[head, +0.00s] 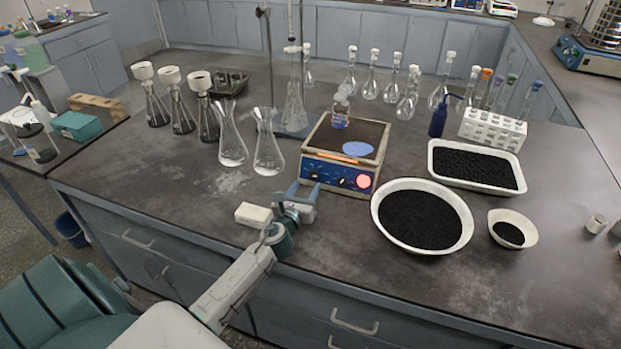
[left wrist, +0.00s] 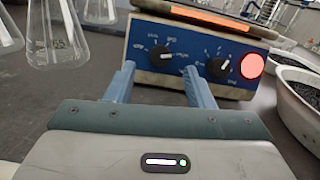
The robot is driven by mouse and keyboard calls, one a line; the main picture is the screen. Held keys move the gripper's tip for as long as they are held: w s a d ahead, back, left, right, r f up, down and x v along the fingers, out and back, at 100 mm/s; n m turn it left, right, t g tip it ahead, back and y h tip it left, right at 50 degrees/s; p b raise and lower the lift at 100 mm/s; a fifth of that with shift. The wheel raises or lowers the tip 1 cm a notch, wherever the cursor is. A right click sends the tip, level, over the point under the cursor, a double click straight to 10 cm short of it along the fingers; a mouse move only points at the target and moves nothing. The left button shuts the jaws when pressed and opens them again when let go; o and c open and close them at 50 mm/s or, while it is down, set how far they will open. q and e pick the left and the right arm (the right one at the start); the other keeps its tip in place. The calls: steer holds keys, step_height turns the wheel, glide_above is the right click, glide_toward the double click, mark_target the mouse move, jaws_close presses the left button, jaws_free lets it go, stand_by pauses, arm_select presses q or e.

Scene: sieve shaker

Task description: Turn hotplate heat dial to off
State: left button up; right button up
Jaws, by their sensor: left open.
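The hotplate (head: 312,160) stands on the bench with its blue front panel facing me. The panel has two black dials and a lit red round light (left wrist: 252,65). In the left wrist view, the left dial (left wrist: 161,52) appears between and just beyond my fingertips; the right dial (left wrist: 218,67) is just past the right fingertip. The dial labels are too small to read surely, so I cannot tell which is heat. My left gripper (head: 304,187) is open and empty in front of the panel's left part. I cannot tell whether it touches. My right gripper is not in view.
A small flask (head: 340,117) and a blue disc (head: 357,149) are on the hotplate. Conical flasks (head: 268,150) stand left of it. A bowl of black grains (head: 380,212) is close on the right. A white block (head: 253,214) lies by my gripper.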

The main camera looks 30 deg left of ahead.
mark_target(312, 177)
arm_select(q)
steer(key=shift+x, duration=2.35)
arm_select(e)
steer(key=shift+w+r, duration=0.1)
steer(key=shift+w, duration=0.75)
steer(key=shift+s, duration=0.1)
arm_select(q)
steer(key=c, duration=1)
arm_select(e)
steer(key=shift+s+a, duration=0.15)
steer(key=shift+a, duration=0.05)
